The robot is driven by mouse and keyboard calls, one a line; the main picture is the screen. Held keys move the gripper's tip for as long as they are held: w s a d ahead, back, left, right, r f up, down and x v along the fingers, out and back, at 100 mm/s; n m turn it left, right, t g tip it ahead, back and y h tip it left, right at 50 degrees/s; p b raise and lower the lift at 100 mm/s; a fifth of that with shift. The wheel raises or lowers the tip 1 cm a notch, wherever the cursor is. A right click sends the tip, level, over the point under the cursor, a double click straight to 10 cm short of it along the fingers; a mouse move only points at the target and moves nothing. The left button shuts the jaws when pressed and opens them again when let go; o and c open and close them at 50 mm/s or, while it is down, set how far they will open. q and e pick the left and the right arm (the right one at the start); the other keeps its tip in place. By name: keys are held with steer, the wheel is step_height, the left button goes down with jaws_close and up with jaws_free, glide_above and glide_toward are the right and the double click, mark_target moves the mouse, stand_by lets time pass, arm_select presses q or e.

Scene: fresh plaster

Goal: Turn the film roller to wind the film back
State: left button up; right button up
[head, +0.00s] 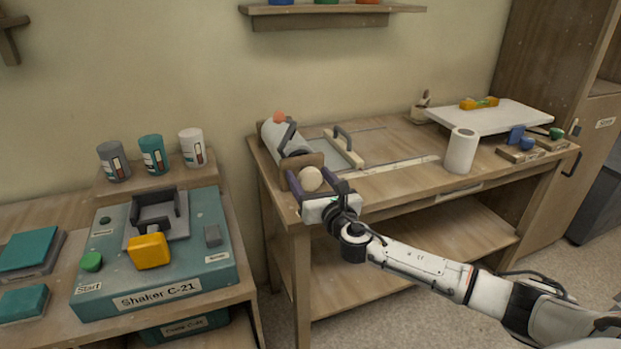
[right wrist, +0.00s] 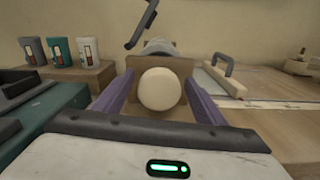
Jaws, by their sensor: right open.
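The film roller (head: 273,134) is a pale grey cylinder lying at the left end of the wooden workbench, with a dark bar and a small orange knob (head: 279,117) at its far end. A wooden end plate (head: 302,161) faces me, with a round cream knob (head: 310,179) in front of it. My right gripper (head: 317,183) is open, its purple fingers on either side of the cream knob. In the right wrist view the knob (right wrist: 159,89) sits between the fingers, with a gap visible on each side. The plate hides most of the roller there. My left gripper is out of view.
A flat board with a grey handle (head: 343,139) lies right of the roller. A white paper roll (head: 461,151) and a white board (head: 490,117) with an orange level are farther right. The teal shaker (head: 155,255) and several cans stand on the left table.

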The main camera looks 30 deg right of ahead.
steer(key=shift+c, duration=0.5)
steer(key=c, duration=0.9)
steer(key=shift+m, duration=0.4)
steer(key=shift+f+m+b, duration=0.1)
steer(key=shift+m+b, duration=0.2)
steer(key=shift+m, duration=0.7)
steer(key=m+b, duration=0.1)
steer(key=m, duration=0.4)
steer(key=shift+d, duration=0.2)
steer(key=m, duration=0.6)
steer(key=shift+f, duration=0.15)
steer(key=shift+d+m+b, duration=0.1)
steer(key=shift+m+b, duration=0.2)
steer(key=shift+m, duration=1)
